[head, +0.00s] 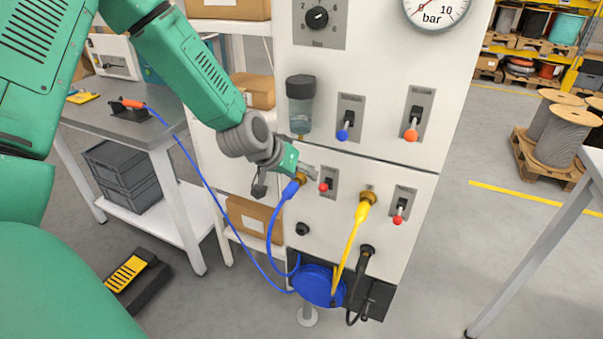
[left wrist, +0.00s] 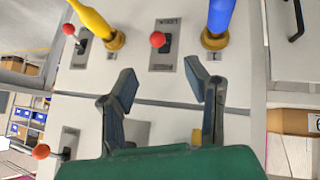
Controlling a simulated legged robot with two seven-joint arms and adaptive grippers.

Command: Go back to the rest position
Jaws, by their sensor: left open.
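My left gripper (head: 287,176) is in front of the grey-white panel (head: 345,240), close to the blue hose plug (head: 291,190). In the left wrist view my left gripper (left wrist: 166,84) has its two fingers spread, with nothing between them. The blue plug (left wrist: 220,14) sits at a brass fitting (left wrist: 214,40) on the panel, above the right finger in that view. The yellow hose plug (head: 363,207) sits at another fitting on the panel's right part. A red-knobbed switch (head: 325,185) is between the two plugs. My right gripper is not in view.
A grey workbench (head: 150,125) with an orange-tipped tool (head: 130,104) stands left of the panel. A blue hose runs from it to a blue reel (head: 318,285) below the panel. A yellow-black pedal (head: 128,272) lies on the floor. A table (head: 540,250) edges the right side.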

